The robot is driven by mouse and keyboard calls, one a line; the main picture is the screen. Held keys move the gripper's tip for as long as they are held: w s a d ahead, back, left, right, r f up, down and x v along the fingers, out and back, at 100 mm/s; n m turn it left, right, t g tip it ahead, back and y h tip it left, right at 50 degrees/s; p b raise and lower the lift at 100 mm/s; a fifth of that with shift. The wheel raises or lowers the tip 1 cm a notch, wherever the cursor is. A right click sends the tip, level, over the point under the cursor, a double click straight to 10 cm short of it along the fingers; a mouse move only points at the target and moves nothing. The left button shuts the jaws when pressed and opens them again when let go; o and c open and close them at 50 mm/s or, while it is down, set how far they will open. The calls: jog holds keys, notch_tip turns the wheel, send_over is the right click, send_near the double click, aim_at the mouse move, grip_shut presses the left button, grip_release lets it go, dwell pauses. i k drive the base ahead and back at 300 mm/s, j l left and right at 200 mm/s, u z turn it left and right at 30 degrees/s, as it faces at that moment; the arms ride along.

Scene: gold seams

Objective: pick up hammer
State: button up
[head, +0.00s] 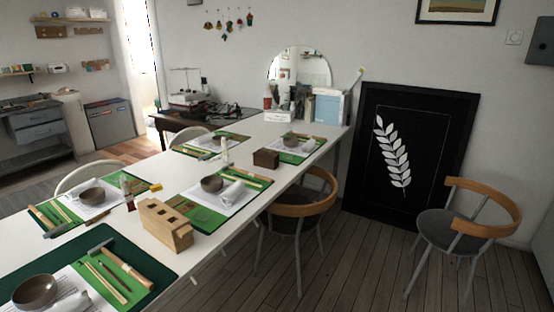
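A hammer (127,269) with a wooden handle and a grey head lies on the green mat (150,264) at the near end of the white table. Its head points to the upper left and its handle slants down to the right. What looks like a second hammer (42,217) lies on the mat behind it, at the left. Smaller tool-like items on the mats farther back are too small to tell. My gripper is not in view.
A grey bowl (36,291) and thin tools (112,283) lie close to the near hammer. A wooden block with holes (165,225) stands behind it on the white table (253,201).

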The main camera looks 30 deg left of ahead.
aim_at(230, 165)
jog(key=i+u, duration=0.35)
jog(key=i, duration=0.2)
jog(key=i+u, duration=0.35)
jog(key=i, duration=0.15)
jog(key=i+l+u, duration=0.3)
jog(key=i, duration=0.2)
jog(key=i+j+u, duration=0.15)
jog(key=i+u, duration=0.8)
jog(key=u, duration=0.2)
jog(key=i+u, duration=0.15)
jog(key=i, duration=0.4)
